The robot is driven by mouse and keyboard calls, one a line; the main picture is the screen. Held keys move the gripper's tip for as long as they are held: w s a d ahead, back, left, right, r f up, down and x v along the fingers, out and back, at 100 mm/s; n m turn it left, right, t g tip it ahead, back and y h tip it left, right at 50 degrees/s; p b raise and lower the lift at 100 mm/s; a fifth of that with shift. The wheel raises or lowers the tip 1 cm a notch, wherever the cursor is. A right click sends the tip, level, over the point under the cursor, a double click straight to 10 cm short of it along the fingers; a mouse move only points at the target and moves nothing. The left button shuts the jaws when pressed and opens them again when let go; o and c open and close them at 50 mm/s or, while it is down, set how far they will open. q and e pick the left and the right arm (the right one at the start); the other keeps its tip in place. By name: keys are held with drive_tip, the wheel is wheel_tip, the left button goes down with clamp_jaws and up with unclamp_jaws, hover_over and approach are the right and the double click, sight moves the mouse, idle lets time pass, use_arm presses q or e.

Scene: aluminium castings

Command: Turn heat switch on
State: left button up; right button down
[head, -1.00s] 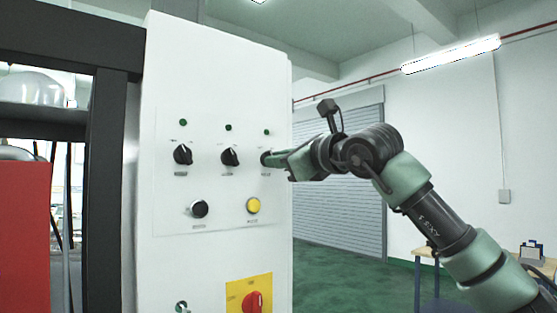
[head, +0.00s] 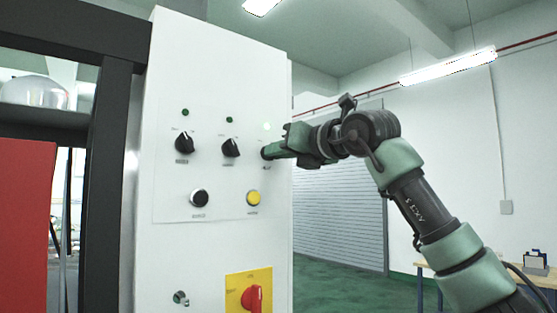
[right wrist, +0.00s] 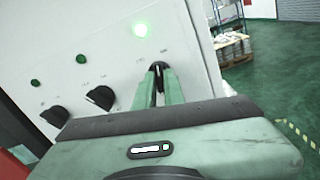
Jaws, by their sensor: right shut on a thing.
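The white control panel (head: 218,80) stands in the middle of the head view, with three black rotary switches in a row. My right gripper (head: 266,153) is shut on the rightmost switch, which it mostly hides in that view. In the right wrist view, the switch (right wrist: 159,67) shows between my two green fingertips. The lamp (right wrist: 141,29) above it glows bright pale green. The left switch (head: 184,143) and middle switch (head: 231,148) are free, and their lamps are dark green. The labels are too small to read. My left gripper is out of view.
Below the switches are a black button (head: 199,198) and a yellow button (head: 253,198). Lower down is a red switch (head: 253,297) on a yellow plate. A dark frame (head: 107,190) stands to the left. Open floor lies to the right.

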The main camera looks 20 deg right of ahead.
drive_tip(key=shift+r+m+b, duration=0.15)
drive_tip(key=shift+m+b, duration=0.4)
drive_tip(key=shift+m, duration=1.05)
drive_tip(key=shift+r, duration=0.1)
drive_tip(key=c, duration=1.5)
unclamp_jaws()
drive_tip(key=shift+f, duration=0.2)
drive_tip(key=b+v, duration=0.3)
drive_tip(key=v, duration=0.5)
drive_tip(key=shift+w, duration=0.1)
